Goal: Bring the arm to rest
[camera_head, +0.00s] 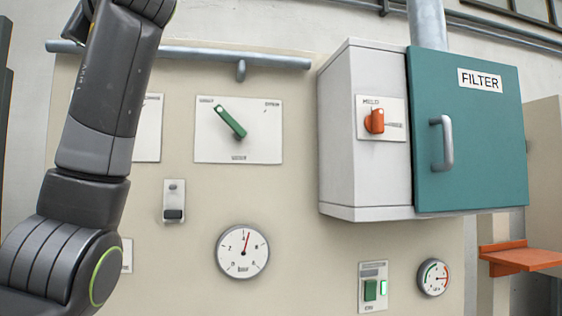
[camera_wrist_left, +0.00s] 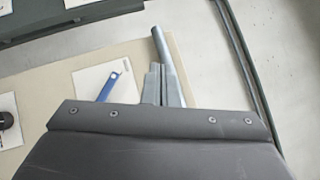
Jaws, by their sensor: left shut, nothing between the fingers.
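My left arm (camera_head: 105,95) rises along the left side of the head view and leaves through the top edge, so its gripper is outside that view. In the left wrist view my left gripper (camera_wrist_left: 163,72) shows beyond the dark wrist housing, with its grey fingers together and nothing held. A grey rail (camera_wrist_left: 163,45) lies just past the fingertips in that view; I cannot tell how far apart they are. A blue lever (camera_wrist_left: 112,83) on a white plate lies to the left of the fingers. My right gripper is in neither view.
The beige panel (camera_head: 310,270) carries a green lever (camera_head: 230,122), a pressure gauge (camera_head: 243,251) and a rail (camera_head: 200,54). A filter cabinet with a shut teal door (camera_head: 480,150) and orange knob (camera_head: 374,121) juts out at right. An orange shelf (camera_head: 520,258) stands far right.

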